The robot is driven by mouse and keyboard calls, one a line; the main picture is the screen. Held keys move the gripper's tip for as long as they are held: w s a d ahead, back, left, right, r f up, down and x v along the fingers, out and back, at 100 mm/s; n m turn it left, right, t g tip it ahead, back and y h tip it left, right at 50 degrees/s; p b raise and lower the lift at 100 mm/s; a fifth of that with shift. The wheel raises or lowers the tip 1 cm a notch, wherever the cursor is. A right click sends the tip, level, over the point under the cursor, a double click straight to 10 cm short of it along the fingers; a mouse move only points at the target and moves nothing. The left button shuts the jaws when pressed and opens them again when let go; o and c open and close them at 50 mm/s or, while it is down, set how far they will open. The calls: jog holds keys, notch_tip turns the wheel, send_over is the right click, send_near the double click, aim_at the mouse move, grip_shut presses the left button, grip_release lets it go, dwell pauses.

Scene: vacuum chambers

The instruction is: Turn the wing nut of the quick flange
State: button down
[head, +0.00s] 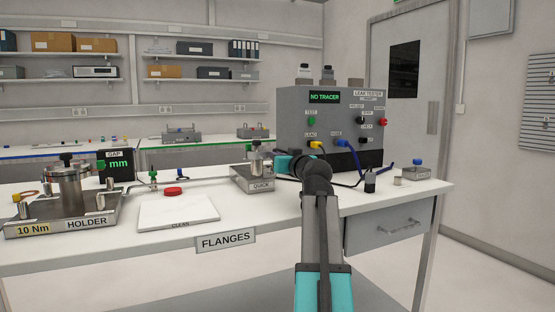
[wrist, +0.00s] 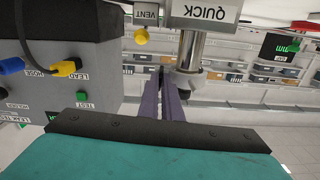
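The quick flange (head: 256,160) stands upright on the metal block labelled QUICK (head: 252,180), at the middle of the bench. In the wrist view, which is upside down, its metal post (wrist: 190,50) hangs below the QUICK label. A small grey clamp part (wrist: 197,80) with a dark end sits at the post, but I cannot make out the wing nut's shape. My gripper (wrist: 165,78) has its two dark purple fingers beside the clamp; contact is unclear. The gap between the fingertips is hard to judge. In the head view my arm hides the fingers.
The leak tester (head: 332,128), showing NO TRACER, stands close right of the flange with cables in front. A yellow VENT knob (wrist: 141,36) is near the fingers. The holder (head: 65,218), white CLEAN mat (head: 178,212) and red cap (head: 173,191) lie left.

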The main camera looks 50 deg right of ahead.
jog(key=shift+f, duration=0.15)
jog(key=c, duration=2)
grip_release()
